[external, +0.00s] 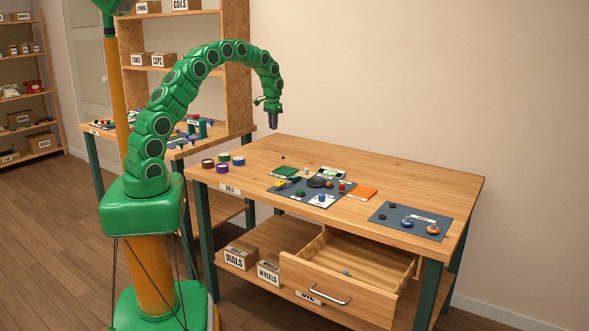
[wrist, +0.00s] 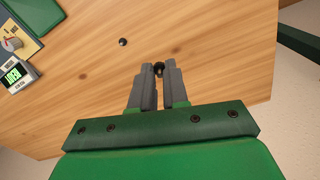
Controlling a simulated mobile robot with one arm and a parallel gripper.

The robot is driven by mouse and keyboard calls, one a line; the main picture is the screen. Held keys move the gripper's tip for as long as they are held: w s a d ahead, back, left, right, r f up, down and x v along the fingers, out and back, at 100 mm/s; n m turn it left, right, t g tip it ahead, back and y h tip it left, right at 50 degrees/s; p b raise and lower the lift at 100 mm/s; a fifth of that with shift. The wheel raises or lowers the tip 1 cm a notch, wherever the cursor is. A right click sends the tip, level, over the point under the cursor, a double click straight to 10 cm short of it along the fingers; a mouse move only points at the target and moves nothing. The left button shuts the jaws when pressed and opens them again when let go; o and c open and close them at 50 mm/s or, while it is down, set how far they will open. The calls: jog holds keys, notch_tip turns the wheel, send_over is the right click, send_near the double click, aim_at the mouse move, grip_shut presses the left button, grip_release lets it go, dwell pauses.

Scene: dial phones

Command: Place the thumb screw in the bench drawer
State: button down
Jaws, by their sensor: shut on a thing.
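My gripper (external: 273,122) is raised above the back left part of the workbench, pointing down. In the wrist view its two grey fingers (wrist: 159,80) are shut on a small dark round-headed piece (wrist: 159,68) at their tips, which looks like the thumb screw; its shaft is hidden. The held piece is too small to make out in the external view. The bench drawer (external: 335,290) is pulled open at the front of the bench, below the top.
A small black piece (wrist: 123,42) lies on the benchtop, also visible externally (external: 283,156). A dark mat (external: 283,189) with phone parts, an orange card (external: 362,193) and a second mat (external: 385,222) occupy the front. Tape rolls (external: 222,163) stand left. The back right top is clear.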

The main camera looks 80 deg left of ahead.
notch_tip(320, 180, up, 5)
jog(key=w+d+m, duration=0.3)
jog(key=w+d, duration=0.1)
jog(key=d, duration=0.8)
jog(key=w+d+m, duration=0.3)
jog(key=d, duration=0.8)
jog(key=w+d+m, duration=0.3)
jog(key=w+d, duration=0.1)
jog(key=d, duration=0.8)
jog(key=s+d+m, duration=0.3)
jog(key=s+d, duration=0.1)
jog(key=d, duration=0.8)
jog(key=s+d+m, duration=0.4)
jog(key=s+d, duration=0.1)
jog(key=d, duration=0.7)
jog(key=s+d+m, duration=0.3)
jog(key=s+d, duration=0.1)
jog(key=d, duration=0.8)
send_over(335, 263)
jog(key=s, duration=0.1)
notch_tip(335, 263, down, 27)
jog(key=shift+a+r, duration=0.1)
jog(key=shift+a, duration=0.05)
jog(key=shift+w+d+f, duration=0.25)
jog(key=shift+w+f, duration=0.25)
jog(key=shift+w, duration=0.05)
